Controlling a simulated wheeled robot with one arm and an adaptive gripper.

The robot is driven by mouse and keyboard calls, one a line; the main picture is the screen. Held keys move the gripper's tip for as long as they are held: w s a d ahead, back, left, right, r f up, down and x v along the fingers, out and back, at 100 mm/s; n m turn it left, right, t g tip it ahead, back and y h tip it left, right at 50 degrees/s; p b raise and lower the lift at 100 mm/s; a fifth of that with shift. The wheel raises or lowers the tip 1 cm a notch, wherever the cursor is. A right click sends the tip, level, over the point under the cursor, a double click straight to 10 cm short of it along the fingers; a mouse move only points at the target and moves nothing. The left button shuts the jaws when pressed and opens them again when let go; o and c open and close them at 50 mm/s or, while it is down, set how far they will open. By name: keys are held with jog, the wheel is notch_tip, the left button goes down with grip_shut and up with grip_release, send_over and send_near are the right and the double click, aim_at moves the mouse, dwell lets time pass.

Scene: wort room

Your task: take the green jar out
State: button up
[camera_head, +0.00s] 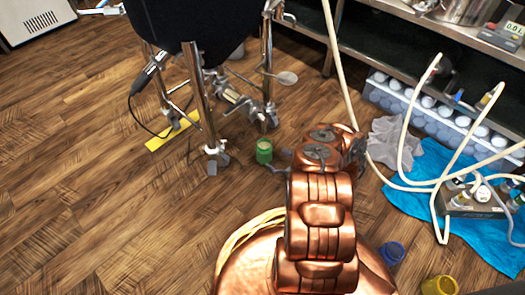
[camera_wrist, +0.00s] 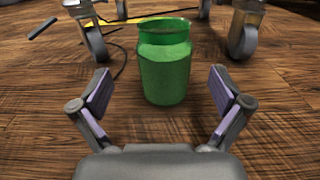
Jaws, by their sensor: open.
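The green jar (camera_wrist: 165,70) stands upright on the wooden floor, straight ahead of my gripper (camera_wrist: 161,92) in the wrist view. My gripper is open, with one purple-padded finger to each side of the jar's near side and a gap between pads and jar. In the head view the green jar (camera_head: 264,151) stands just left of my copper arm, near a caster of the wheeled stand. My gripper is mostly hidden behind my arm there, with a part (camera_head: 275,168) showing by the jar.
A wheeled metal stand (camera_head: 199,90) with casters is just behind the jar. A yellow strip (camera_head: 172,132) and a black cable lie by it. Hoses, a blue cloth (camera_head: 430,192), a blue jar (camera_head: 391,252) and a yellow jar (camera_head: 439,286) are on the right. Floor at left is clear.

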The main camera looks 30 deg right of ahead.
aim_at(264, 152)
jog(key=shift+w+f, duration=0.15)
jog(key=shift+f, duration=0.15)
jog(key=shift+d+b+x, duration=0.2)
jog(key=shift+b+x, duration=0.5)
jog(key=shift+x, duration=0.5)
jog(key=shift+r+b+x, duration=0.2)
jog(key=shift+b+x, duration=1.25)
jog(key=shift+x, duration=1)
jog(key=shift+d, duration=0.1)
jog(key=shift+r, duration=0.1)
jog(key=c, duration=1.4)
